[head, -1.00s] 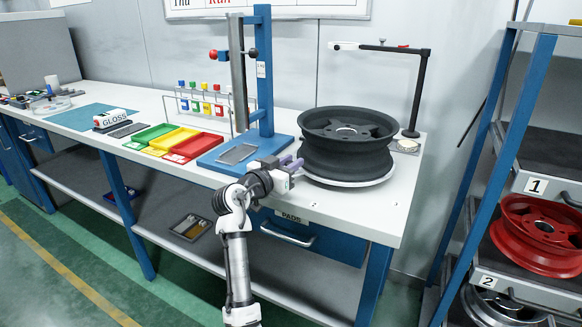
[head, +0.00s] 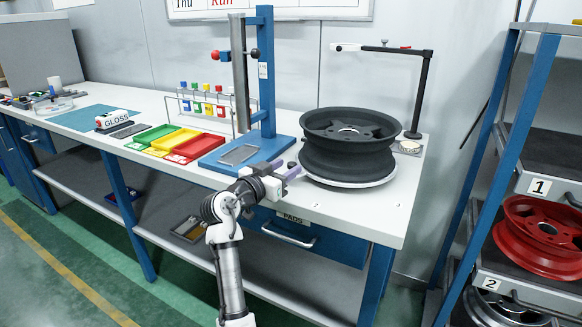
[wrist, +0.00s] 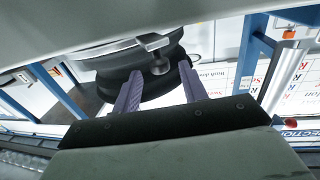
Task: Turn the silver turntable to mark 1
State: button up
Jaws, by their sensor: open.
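The silver turntable (head: 352,183) shows as a thin pale rim under a large black wheel (head: 350,158) on the right part of the bench. The wheel hides most of it. Small marks (head: 315,205) lie on the bench front beside it, too small to read. My gripper (head: 294,171) is at the left of the turntable rim, open, with purple fingers pointing towards the wheel; I cannot tell whether they touch the rim. In the wrist view my open gripper (wrist: 160,70) has the dark wheel (wrist: 150,85) beyond its fingers, with nothing clearly held.
A blue stand (head: 263,90) with a base plate stands left of the wheel. A black post with an arm (head: 420,95) rises behind it. Green, yellow and red trays (head: 195,148) lie further left. A rack with a red wheel (head: 540,232) is at the right.

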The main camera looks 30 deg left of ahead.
jog(key=s+a+b, duration=0.1)
jog(key=s+a, duration=0.1)
jog(key=s, duration=0.8)
jog(key=shift+s+b, duration=0.15)
jog(key=shift+b, duration=0.15)
